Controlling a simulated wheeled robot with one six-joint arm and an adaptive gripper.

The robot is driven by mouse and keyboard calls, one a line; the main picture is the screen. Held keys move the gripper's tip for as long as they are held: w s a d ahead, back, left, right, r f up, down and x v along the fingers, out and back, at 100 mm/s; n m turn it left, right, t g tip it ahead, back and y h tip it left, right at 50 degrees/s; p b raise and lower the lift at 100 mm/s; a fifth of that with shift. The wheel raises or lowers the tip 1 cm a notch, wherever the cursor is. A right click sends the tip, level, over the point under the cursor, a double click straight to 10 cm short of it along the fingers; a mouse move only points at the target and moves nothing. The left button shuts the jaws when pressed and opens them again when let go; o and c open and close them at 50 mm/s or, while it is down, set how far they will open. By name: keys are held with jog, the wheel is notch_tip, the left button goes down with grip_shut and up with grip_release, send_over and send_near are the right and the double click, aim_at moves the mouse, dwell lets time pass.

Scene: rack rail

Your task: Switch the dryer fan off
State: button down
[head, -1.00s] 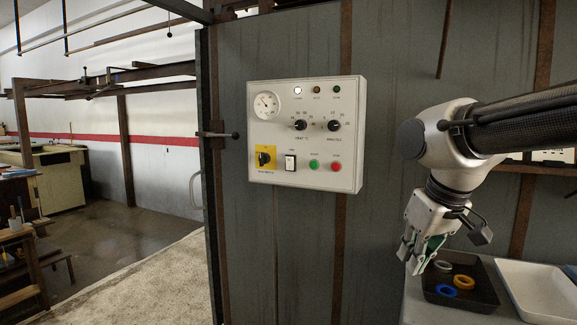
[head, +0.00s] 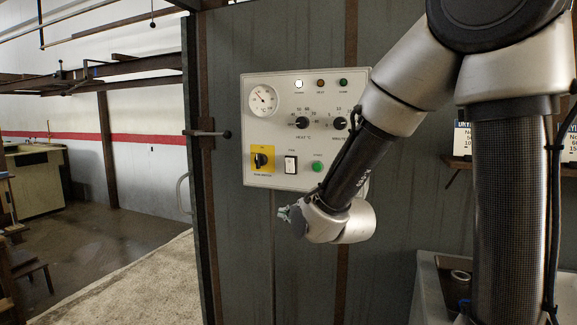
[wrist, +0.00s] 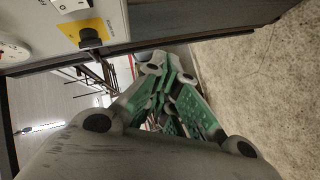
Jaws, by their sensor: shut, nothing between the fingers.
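The white control panel (head: 262,128) is fixed to a grey wall. Its fan switch (head: 290,165) is a small white rocker in a dark frame, right of the yellow plate with the black main switch (head: 260,160). Which way the rocker is tipped is too small to tell. My gripper (head: 286,214) is shut and empty, below the panel's lower edge and apart from the switch. In the wrist view its closed green-and-grey fingers (wrist: 157,66) are below the main switch (wrist: 90,38); the fan switch (wrist: 72,4) is partly cut off at the top.
A green button (head: 317,166), two black knobs and a round dial (head: 262,97) are on the panel. My arm covers its lower right corner. A dark lever handle (head: 224,134) sticks out left of the panel. Floor shows free at lower left.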

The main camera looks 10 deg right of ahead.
notch_tip(320, 180, up, 9)
jog(key=w+d+n+t, duration=0.1)
jog(key=d+n+t, duration=0.1)
jog(key=n+t, duration=0.2)
jog(key=shift+w+t+h, duration=0.25)
jog(key=shift+t+h, duration=0.05)
send_near(287, 166)
jog(key=w+a, duration=0.1)
jog(key=w+a+r, duration=0.1)
jog(key=w, duration=0.1)
jog(key=w+a, duration=0.1)
jog(key=shift+w+a+r, duration=0.15)
jog(key=shift+w+r, duration=0.05)
jog(key=shift+r, duration=0.15)
jog(key=shift+w+d+r, duration=0.1)
jog(key=shift+w+d, duration=0.25)
jog(key=shift+w, duration=0.25)
